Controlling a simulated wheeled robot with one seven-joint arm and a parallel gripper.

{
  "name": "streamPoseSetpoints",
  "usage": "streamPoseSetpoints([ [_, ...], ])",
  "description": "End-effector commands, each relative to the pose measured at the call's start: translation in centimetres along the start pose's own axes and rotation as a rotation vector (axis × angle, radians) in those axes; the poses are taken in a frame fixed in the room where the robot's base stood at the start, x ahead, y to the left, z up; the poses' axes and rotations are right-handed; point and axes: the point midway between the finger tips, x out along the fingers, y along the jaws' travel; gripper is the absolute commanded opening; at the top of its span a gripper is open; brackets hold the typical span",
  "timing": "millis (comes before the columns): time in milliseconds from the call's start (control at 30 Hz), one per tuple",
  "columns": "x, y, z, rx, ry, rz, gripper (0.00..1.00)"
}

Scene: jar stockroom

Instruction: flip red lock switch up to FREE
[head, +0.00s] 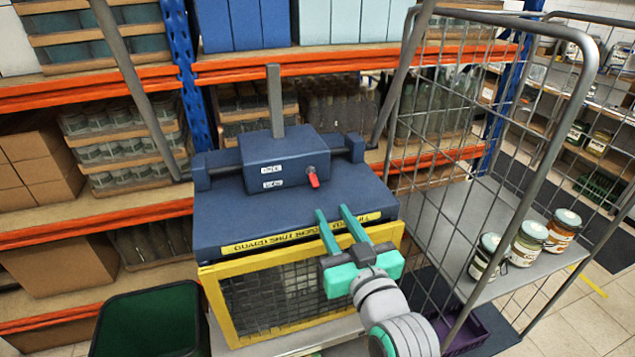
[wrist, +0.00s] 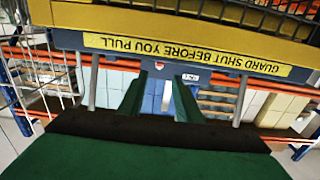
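The red lock switch (head: 313,177) is a small lever on the front of the dark blue box (head: 265,160), at its right side. In the head view its red handle points down. Two small white labels (head: 272,184) sit left of it, too small to read. My gripper (head: 332,211) is open and empty, its two green fingers pointing toward the box, below and slightly right of the switch and apart from it. In the wrist view the fingers (wrist: 158,92) are spread, and a small red spot (wrist: 159,66), apparently the switch, shows between and beyond them.
The blue deck below the box carries a yellow GUARD SHUT BEFORE YOU PULL strip (head: 300,236), above a yellow-framed mesh guard (head: 285,300). A wire cage trolley (head: 500,190) with jars stands right. A green-lined bin (head: 150,322) stands front left. Racks fill the back.

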Motion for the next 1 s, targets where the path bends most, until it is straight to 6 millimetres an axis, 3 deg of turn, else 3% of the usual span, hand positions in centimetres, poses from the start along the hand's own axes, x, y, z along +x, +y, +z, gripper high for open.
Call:
streamPoseSetpoints([
  [167, 1.1, -0.1, -0.2, -0.005, -0.003, -0.006, 0.31],
  [700, 9.6, -0.1, -0.1, -0.005, -0.002, -0.004, 0.31],
  [1000, 10.8, -0.1, -0.1, -0.005, -0.001, -0.003, 0.31],
])
